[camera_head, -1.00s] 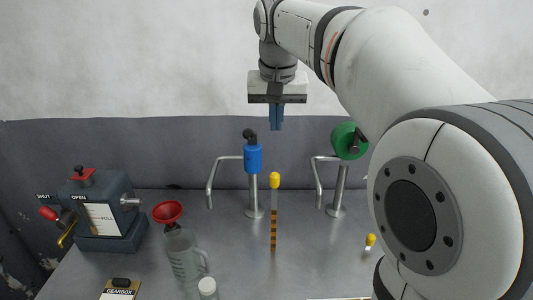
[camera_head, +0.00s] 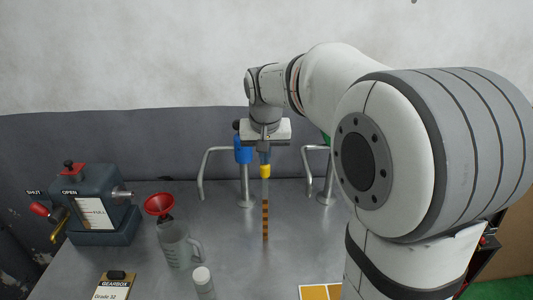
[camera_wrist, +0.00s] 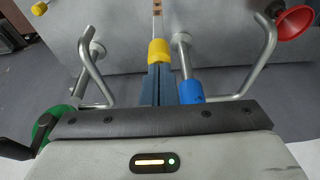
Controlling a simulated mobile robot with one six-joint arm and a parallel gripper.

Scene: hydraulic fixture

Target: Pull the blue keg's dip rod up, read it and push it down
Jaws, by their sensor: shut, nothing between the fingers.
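The dip rod (camera_head: 265,215) stands upright from the bench, with orange and dark bands along its length and a yellow knob (camera_head: 265,171) on top. Just behind it and to its left is a blue cylinder (camera_head: 243,150) on a steel post; no label on it is readable. My gripper (camera_head: 264,163) points down, its fingers shut and empty, with tips right at the top of the yellow knob. In the wrist view the closed fingers (camera_wrist: 160,82) reach the yellow knob (camera_wrist: 158,50); I cannot tell whether they touch. The blue cylinder (camera_wrist: 191,92) is close beside the fingers.
Bent steel handles (camera_head: 203,172) flank the post. A green part (camera_wrist: 42,130) lies to the other side. A grey box with a lever (camera_head: 102,215), a jug with red funnel (camera_head: 174,245), a white-capped bottle (camera_head: 203,280) and a gearbox card (camera_head: 113,288) occupy the left and front.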

